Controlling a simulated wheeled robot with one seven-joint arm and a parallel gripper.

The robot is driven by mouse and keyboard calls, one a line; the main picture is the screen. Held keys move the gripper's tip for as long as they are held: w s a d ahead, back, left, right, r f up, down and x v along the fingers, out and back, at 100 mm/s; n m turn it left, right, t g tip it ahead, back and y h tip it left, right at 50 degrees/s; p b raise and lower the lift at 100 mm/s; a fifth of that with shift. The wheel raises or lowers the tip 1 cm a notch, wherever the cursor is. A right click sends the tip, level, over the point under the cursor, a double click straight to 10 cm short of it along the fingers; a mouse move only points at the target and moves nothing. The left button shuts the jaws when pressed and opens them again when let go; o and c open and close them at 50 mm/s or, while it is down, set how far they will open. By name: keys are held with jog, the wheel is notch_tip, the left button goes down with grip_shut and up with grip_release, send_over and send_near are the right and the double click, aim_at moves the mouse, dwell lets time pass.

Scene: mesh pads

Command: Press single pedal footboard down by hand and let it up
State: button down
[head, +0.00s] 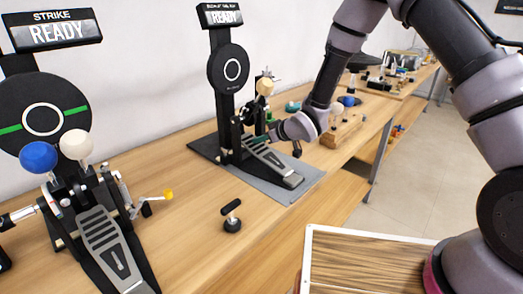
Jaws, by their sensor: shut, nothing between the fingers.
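The single pedal stands on a grey mat at the middle of the bench in the head view. Its footboard (272,162) is a ridged metal plate that slopes down toward the front right. A yellowish beater (265,87) stands upright beside a round black pad (229,69), apart from it. The sign above the pad reads READY. My gripper (262,139) is shut and empty at the upper end of the footboard. I cannot tell whether its fingertips touch the board.
A double-beater pedal (105,235) with blue and white beaters stands at the left, before another pad (42,118). A small black T-shaped tool (232,217) stands on the bench in front. A wooden block with parts (343,124) stands behind my wrist.

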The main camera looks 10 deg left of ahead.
aim_at(261, 149)
jog(key=shift+d+f, duration=0.1)
jog(key=shift+f, duration=1.85)
jog(key=shift+r, duration=1.85)
jog(key=s+d, duration=0.2)
jog(key=d, duration=0.1)
jog(key=s+d, duration=0.2)
jog(key=d, duration=0.2)
jog(key=s+d, duration=0.2)
jog(key=d, duration=0.1)
jog(key=shift+d, duration=0.15)
jog(key=shift+r, duration=2.05)
